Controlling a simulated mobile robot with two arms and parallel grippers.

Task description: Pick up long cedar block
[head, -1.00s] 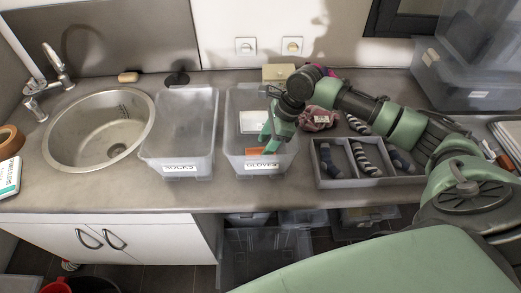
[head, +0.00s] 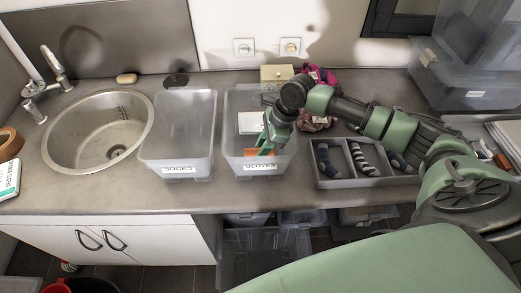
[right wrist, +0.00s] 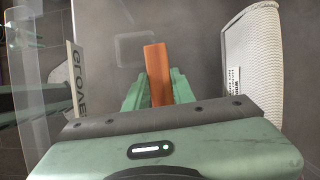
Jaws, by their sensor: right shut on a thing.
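The long cedar block (right wrist: 158,72) is an orange-brown bar. In the right wrist view it stands between the two green fingers of my right gripper (right wrist: 158,90), which are shut on it. In the head view the block (head: 262,152) shows low inside the clear bin labelled GLOVES (head: 230,155), behind its front wall. My right gripper (head: 264,143) reaches down into that bin. A white item with printed text (right wrist: 262,60) lies to the right of the block in the wrist view; it also shows in the head view (head: 252,122). My left gripper is not in view.
The clear bin labelled SOCKS (head: 178,132) stands left of the GLOVES bin. A yellowish box (head: 277,74) stands behind. A round sink (head: 98,130) is at far left. Counter in front of the bins is clear.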

